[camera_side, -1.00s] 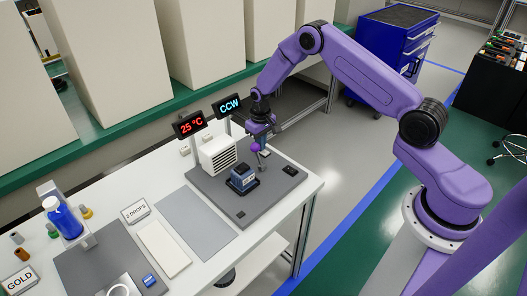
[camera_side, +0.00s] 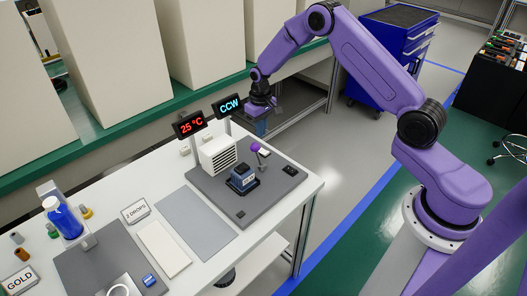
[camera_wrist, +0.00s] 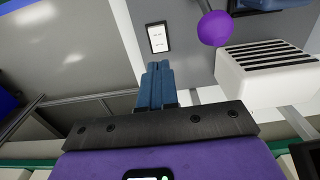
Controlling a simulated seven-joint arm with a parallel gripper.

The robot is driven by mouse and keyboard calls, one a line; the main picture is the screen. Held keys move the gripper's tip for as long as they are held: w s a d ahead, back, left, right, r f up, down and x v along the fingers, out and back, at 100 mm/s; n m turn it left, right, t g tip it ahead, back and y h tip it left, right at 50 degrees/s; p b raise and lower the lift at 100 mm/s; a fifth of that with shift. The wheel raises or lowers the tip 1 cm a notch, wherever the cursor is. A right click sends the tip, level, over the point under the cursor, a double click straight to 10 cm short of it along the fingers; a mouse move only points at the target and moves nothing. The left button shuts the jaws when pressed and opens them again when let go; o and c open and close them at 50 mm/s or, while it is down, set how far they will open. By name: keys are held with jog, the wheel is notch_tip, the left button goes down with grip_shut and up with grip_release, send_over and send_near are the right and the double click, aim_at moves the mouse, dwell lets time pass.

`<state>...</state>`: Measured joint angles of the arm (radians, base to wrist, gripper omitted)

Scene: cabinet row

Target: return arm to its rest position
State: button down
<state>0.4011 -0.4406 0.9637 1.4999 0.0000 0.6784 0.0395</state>
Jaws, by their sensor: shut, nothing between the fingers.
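My gripper (camera_side: 262,128) hangs in the air behind the table's far right edge, next to the CCW display. Its blue fingers are together and empty; they also show in the wrist view (camera_wrist: 157,84). It is apart from the purple-knobbed lever (camera_side: 256,147), which stands tilted on the grey plate. In the wrist view the purple knob (camera_wrist: 215,28) is beyond the fingers, to the right.
The white vented box (camera_side: 217,155), the blue device (camera_side: 243,180), the 25 °C display (camera_side: 189,125) and the CCW display (camera_side: 228,107) are near the gripper. Tall cream cabinets (camera_side: 205,45) stand behind. The floor right of the table is clear.

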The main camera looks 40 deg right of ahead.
jog(key=shift+a+r, duration=0.1)
jog(key=shift+r, duration=0.15)
jog(key=s+a+r+n, duration=0.6)
jog(key=s+a+r, duration=0.75)
jog(key=s, duration=0.35)
jog(key=s+d+r+n, duration=0.2)
jog(key=s+r+n, duration=0.1)
jog(key=s, duration=0.8)
jog(key=s+d+r+n, duration=0.2)
jog(key=s+d+n, duration=0.1)
jog(key=s, duration=0.9)
jog(key=shift+s+r+n, duration=0.15)
jog(key=shift+r+n, duration=0.15)
jog(key=shift+r, duration=0.1)
jog(key=shift+a, duration=0.1)
